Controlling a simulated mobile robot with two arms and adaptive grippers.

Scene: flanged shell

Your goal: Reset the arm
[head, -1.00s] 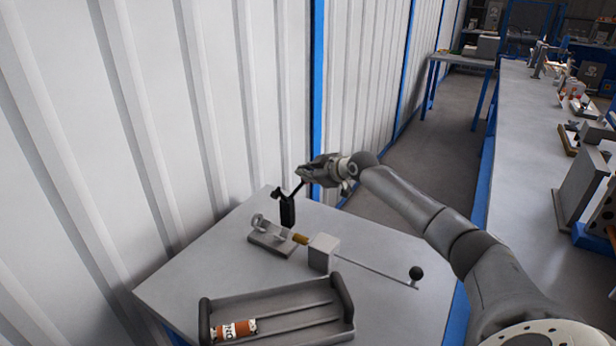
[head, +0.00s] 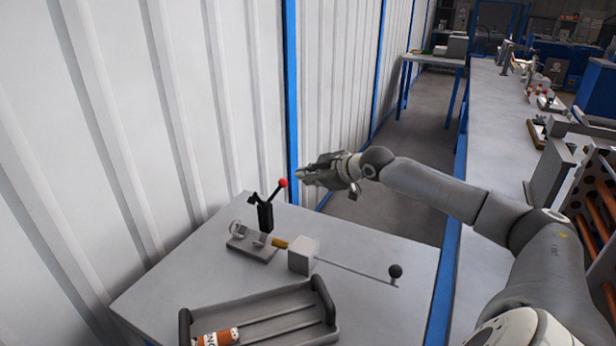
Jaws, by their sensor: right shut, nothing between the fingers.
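My right arm comes in from the lower right in the head view. Its gripper (head: 308,175) is shut and empty, held in the air above the far edge of the grey table. A small fixture (head: 254,243) stands on the table, with a black upright clamp (head: 265,214) whose lever ends in a red knob (head: 283,183). The gripper is just right of the red knob, with a small gap in the picture. A grey block (head: 303,256) with a brass-coloured tip and a long rod ending in a black ball (head: 395,271) sits beside the fixture. My left gripper is not in view.
A dark tray (head: 262,312) at the table's front holds an orange and white labelled cylinder (head: 216,338). A corrugated white wall (head: 130,130) stands close on the left. A long bench (head: 490,120) with equipment runs along the right. The table's right part is clear.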

